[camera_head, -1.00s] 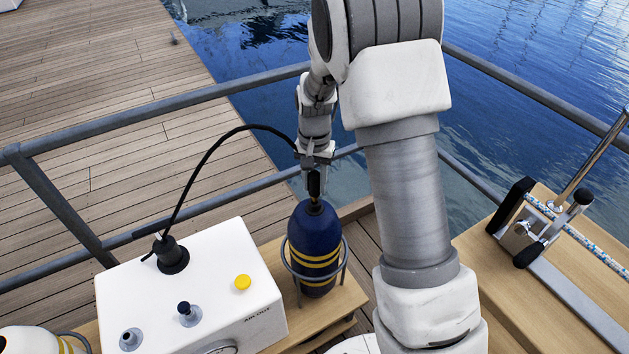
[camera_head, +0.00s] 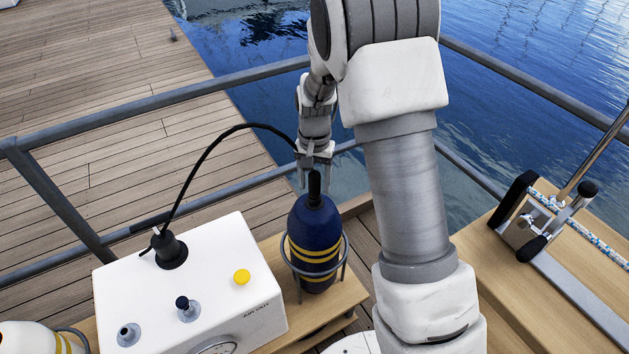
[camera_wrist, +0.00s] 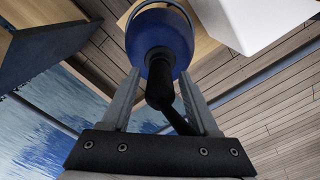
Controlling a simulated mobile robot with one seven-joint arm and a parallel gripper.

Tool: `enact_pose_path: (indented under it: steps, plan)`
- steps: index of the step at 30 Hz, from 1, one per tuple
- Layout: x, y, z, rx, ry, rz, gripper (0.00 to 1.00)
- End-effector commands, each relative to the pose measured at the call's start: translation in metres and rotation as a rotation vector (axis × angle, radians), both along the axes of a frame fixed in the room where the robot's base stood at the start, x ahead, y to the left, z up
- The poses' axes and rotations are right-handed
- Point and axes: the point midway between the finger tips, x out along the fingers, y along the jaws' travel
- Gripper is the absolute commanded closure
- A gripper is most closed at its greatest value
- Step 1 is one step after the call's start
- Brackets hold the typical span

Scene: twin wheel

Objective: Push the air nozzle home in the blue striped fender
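The blue striped fender (camera_head: 315,240), dark blue with yellow bands, stands upright in a grey ring holder. The black air nozzle (camera_head: 314,187) stands upright at the fender's top, its hose arching left to the white box. In the wrist view the nozzle (camera_wrist: 158,82) meets the dark collar on top of the fender (camera_wrist: 170,27); how deep it sits cannot be told. My gripper (camera_head: 314,179) is above the fender, fingers down. In the wrist view my gripper (camera_wrist: 159,76) is open, its fingers on either side of the nozzle with gaps to it.
The white box (camera_head: 205,285) with a yellow button (camera_head: 242,277) and a dark knob stands left of the fender. A white fender (camera_head: 30,338) lies at lower left. Grey railing (camera_head: 150,108) runs behind. A rope clamp (camera_head: 535,225) sits on the wooden bench at right.

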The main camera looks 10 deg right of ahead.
Motion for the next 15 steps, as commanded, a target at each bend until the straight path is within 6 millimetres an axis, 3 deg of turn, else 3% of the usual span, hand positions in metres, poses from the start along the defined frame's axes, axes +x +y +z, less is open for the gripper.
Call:
enact_pose_path:
  steps: [10, 15]
  plan:
    - [0.0, 0.0, 0.001, 0.0, -0.001, 0.0, 0.29]
    - [0.001, 0.0, 0.018, 0.0, -0.003, 0.001, 0.29]
